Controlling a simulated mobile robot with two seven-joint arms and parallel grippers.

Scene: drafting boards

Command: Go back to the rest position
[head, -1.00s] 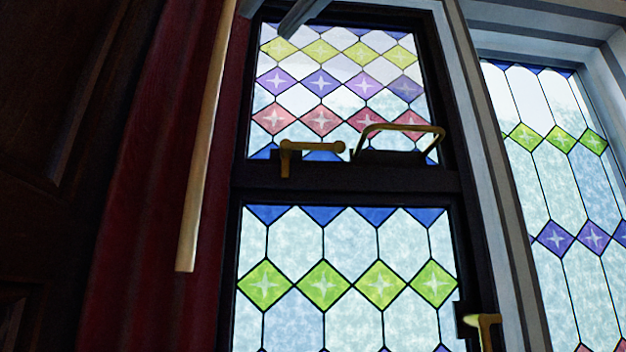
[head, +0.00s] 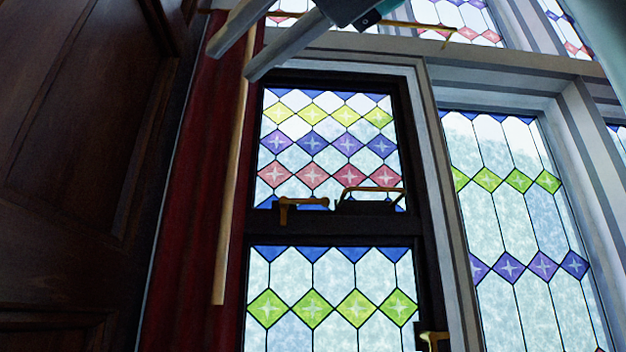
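My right gripper (head: 232,62) comes in at the top of the head view. Its two long grey fingers point down and to the left, with a clear gap between them. It is open and nothing shows between the fingertips. The fingers pass in front of the upper end of a pale wooden rod (head: 234,190) that hangs by a red curtain; I cannot tell whether they touch it. My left gripper is not in view.
A dark wooden panel (head: 75,150) fills the left side, beside the red curtain (head: 190,215). A dark-framed stained-glass window (head: 335,225) with brass handles stands in the middle. Another stained-glass window (head: 520,220) is at the right. No drafting boards show.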

